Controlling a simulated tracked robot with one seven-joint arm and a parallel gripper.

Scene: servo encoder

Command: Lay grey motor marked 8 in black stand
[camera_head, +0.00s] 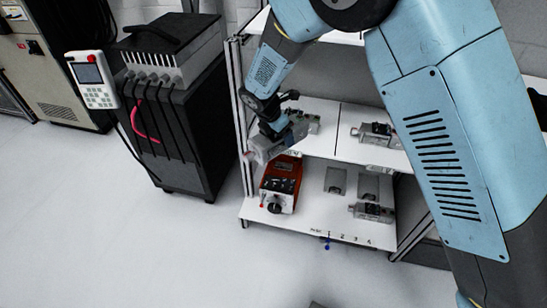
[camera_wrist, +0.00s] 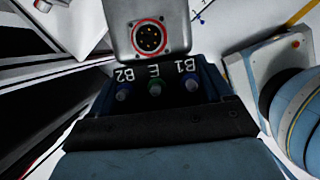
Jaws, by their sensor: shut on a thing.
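My gripper (camera_head: 272,132) is shut on a grey motor (camera_head: 266,147) and holds it at the left end of the shelf unit, above and behind the red device. In the wrist view the motor (camera_wrist: 150,38) shows a pale end face with a round, red-ringed connector. No number 8 can be read on it. Another grey motor (camera_head: 378,133) lies on the upper shelf and one (camera_head: 371,211) lies on the lower shelf at the right. I cannot pick out the black stand for certain.
The red device (camera_head: 281,184) with a black knob stands on the lower shelf (camera_head: 310,216), left. Grey plates (camera_head: 337,180) stand right of it. Numbers mark the lower shelf's front edge. A dark cabinet (camera_head: 175,105) stands left of the unit. The floor (camera_head: 120,230) in front is clear.

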